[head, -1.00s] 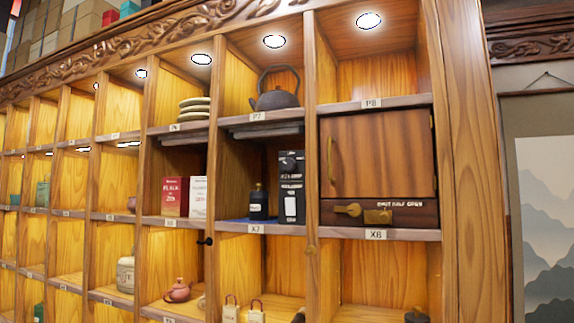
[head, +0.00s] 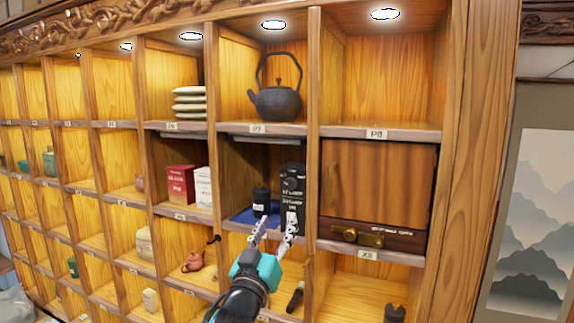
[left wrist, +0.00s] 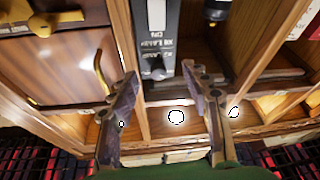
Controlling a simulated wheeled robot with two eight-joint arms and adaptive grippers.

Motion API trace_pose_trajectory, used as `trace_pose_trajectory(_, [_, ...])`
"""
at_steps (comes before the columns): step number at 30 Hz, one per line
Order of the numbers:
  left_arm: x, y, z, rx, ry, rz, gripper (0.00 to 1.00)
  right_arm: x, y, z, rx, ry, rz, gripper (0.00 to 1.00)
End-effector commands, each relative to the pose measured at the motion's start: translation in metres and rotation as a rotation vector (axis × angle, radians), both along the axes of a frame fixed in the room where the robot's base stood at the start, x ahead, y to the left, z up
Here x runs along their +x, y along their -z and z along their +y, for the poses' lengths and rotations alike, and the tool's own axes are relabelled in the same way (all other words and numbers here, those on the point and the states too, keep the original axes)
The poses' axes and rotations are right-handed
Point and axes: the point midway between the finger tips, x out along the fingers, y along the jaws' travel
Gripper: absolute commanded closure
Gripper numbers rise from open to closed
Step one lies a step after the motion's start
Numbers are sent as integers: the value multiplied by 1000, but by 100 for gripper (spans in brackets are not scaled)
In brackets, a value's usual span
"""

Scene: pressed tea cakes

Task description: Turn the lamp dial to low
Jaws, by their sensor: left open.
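The lamp control is a tall dark box with pale lettering (head: 292,179) in the compartment above label X7. Its round dark dial (left wrist: 157,70) shows in the left wrist view, near the box's edge; I cannot read its setting. My left gripper (head: 276,221) is open and empty in front of this compartment, its fingertips overlapping the lower part of the box in the head view. In the left wrist view the two fingers (left wrist: 168,82) are spread with the dial between their lines, apart from it. My right gripper is not in view.
A black bottle (head: 261,200) stands left of the box. Right of it are a closed wooden door (head: 378,185) and a drawer with a brass latch (head: 371,239). A dark teapot (head: 275,100) sits above. Wooden dividers bound the compartment.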

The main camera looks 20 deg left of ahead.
Motion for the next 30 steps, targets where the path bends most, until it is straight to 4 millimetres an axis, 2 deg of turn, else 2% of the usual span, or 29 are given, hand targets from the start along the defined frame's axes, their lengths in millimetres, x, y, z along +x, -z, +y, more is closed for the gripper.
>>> trace_pose_trajectory(1, [1,-20,1,2,8,-25,52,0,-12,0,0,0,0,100])
trace_pose_trajectory(5, [3,-36,0,4,22,-64,52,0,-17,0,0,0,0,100])
trace_pose_trajectory(8, [11,-40,0,5,24,-68,52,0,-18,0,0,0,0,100])
trace_pose_trajectory(19, [63,-60,5,3,24,-66,52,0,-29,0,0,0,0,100])
trace_pose_trajectory(24, [73,-63,5,4,24,-66,52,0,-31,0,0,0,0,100])
trace_pose_trajectory(30, [74,-63,5,4,23,-66,52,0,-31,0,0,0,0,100])
